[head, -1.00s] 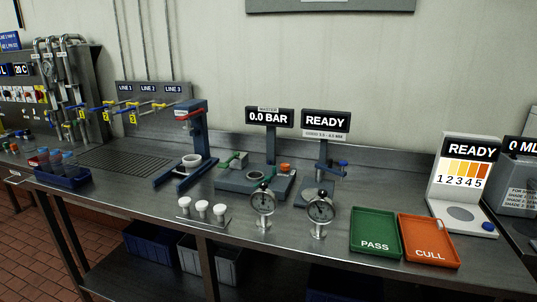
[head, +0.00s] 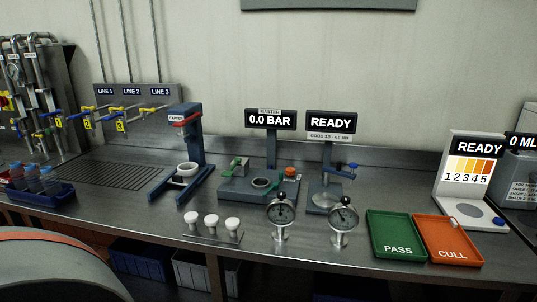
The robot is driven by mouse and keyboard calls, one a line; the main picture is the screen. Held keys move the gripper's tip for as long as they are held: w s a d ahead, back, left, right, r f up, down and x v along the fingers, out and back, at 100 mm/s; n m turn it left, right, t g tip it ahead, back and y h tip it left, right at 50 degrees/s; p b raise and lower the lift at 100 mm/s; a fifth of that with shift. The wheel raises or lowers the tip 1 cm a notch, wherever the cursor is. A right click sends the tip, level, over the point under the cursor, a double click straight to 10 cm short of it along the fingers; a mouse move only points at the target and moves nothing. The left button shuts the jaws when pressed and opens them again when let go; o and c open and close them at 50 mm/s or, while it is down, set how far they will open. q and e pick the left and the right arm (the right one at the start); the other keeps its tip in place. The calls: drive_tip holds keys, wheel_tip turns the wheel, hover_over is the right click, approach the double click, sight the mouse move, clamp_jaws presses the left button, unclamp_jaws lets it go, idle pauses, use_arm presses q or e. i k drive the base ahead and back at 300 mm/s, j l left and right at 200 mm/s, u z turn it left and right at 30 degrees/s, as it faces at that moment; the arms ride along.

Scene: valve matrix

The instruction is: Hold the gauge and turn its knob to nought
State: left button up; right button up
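Two round dial gauges stand upright near the front of the steel bench: a left gauge (head: 281,213) and a right gauge (head: 344,219). Each has a pale face, a metal stem and foot, and a dark knob on top: the left knob (head: 281,196) and the right knob (head: 345,201). The needle readings are too small to tell. Nothing touches either gauge. Neither of my grippers shows in the head view.
Behind the gauges are a blue base (head: 258,190) under a "0.0 BAR" display (head: 270,119) and a "READY" stand (head: 329,122). White-topped plugs (head: 211,221) stand left. A green PASS tray (head: 397,235) and orange CULL tray (head: 447,239) lie right.

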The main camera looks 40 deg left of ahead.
sight(281, 196)
drive_tip(key=k+j, duration=0.1)
drive_tip(key=j, duration=0.3)
drive_tip(key=j+z, duration=0.1)
drive_tip(key=j, duration=0.3)
drive_tip(key=k+j+z, duration=0.1)
drive_tip(key=j, duration=0.25)
drive_tip(key=k+j, duration=0.15)
drive_tip(key=j, duration=0.25)
drive_tip(key=k+j+z, duration=0.1)
drive_tip(key=j, duration=0.25)
